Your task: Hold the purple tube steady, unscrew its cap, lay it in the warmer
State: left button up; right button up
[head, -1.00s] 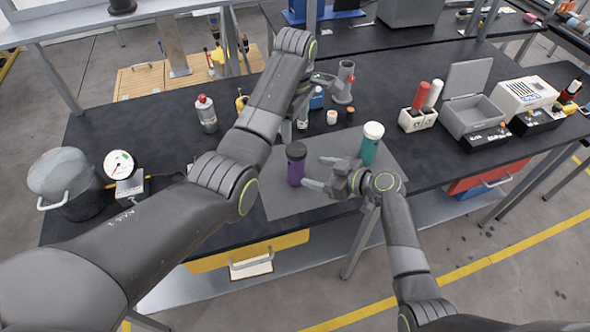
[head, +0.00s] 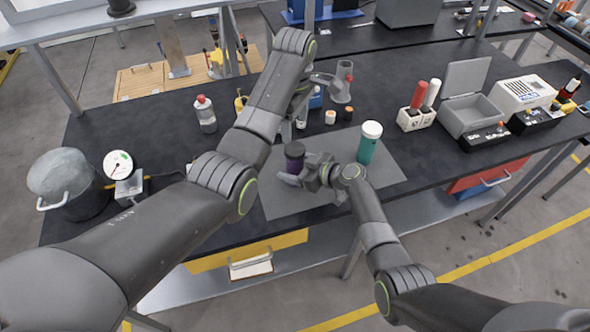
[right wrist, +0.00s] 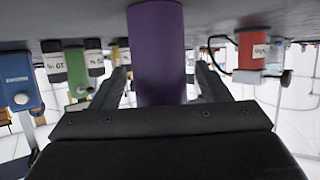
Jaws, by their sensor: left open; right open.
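The purple tube (head: 292,164) stands upright on the grey mat (head: 285,205), with its black cap (head: 295,149) on top. My right gripper (head: 302,172) is low beside the tube with its jaws open. In the right wrist view the purple tube (right wrist: 157,45) stands between the open fingers, with gaps showing on both sides. My left gripper (head: 314,92) is open above the back of the mat, behind the purple tube and apart from it. An open grey box with a raised lid (head: 472,117), which may be the warmer, stands at the right of the bench.
A teal tube with a white cap (head: 367,149) stands on the mat just right of my right gripper. Small bottles stand behind the mat. A pot (head: 68,185) and a dial gauge (head: 118,165) are at left.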

aim_at(295, 148)
jog(key=shift+c, duration=0.2)
grip_shut()
pick_arm(q)
jog(key=m, duration=0.3)
jog(key=shift+m, duration=0.4)
jog(key=m, duration=0.5)
jog(key=shift+f, duration=0.6)
notch_tip(295, 148, down, 7)
jog(key=shift+r, duration=0.1)
